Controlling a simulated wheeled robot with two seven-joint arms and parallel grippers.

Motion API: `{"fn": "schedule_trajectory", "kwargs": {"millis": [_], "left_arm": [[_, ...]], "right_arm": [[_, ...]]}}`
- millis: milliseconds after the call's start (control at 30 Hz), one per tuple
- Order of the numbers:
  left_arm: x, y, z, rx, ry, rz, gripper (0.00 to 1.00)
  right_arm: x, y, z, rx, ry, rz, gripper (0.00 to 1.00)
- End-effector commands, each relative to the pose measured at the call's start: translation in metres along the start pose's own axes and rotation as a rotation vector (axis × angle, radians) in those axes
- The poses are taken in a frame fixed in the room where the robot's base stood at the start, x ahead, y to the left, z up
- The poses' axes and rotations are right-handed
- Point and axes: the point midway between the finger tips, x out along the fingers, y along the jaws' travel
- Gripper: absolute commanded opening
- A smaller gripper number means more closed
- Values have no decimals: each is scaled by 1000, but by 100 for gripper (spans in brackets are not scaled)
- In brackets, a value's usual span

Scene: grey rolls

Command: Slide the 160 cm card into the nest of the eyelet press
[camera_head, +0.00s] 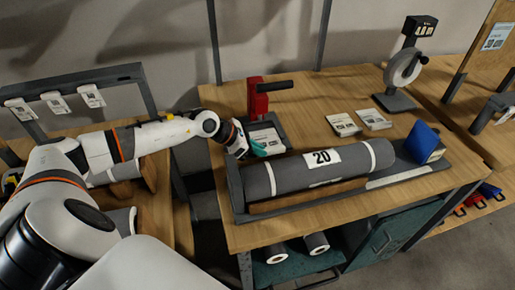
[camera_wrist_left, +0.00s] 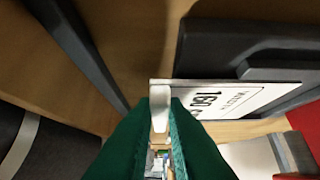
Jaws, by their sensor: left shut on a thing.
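The white card (camera_wrist_left: 225,97), printed with "160", is gripped at its near end by my left gripper (camera_wrist_left: 160,110). The green fingers are shut on it in the left wrist view. The red eyelet press (camera_head: 258,102) with its black handle stands at the back left of the table in the head view. My left gripper (camera_head: 246,146) is just in front of the press's dark base. The card's far part lies at the dark nest (camera_wrist_left: 225,50); I cannot tell how deep it is seated. My right gripper is not in view.
A grey roll (camera_head: 300,173) marked "20" lies in a cradle just right of and in front of my left gripper. Two card stacks (camera_head: 343,124) (camera_head: 374,119), a blue block (camera_head: 424,142) and a dial stand (camera_head: 403,68) are further right. Bare table lies behind the stacks.

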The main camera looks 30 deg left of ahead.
Motion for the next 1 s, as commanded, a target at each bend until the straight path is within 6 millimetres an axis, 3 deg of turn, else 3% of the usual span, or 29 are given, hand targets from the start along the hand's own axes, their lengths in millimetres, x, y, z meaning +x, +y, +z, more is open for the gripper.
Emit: {"fn": "schedule_trajectory", "kwargs": {"millis": [1000], "left_arm": [[1, -29, 0, 0, 1, -2, 0]], "right_arm": [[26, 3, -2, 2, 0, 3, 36]]}}
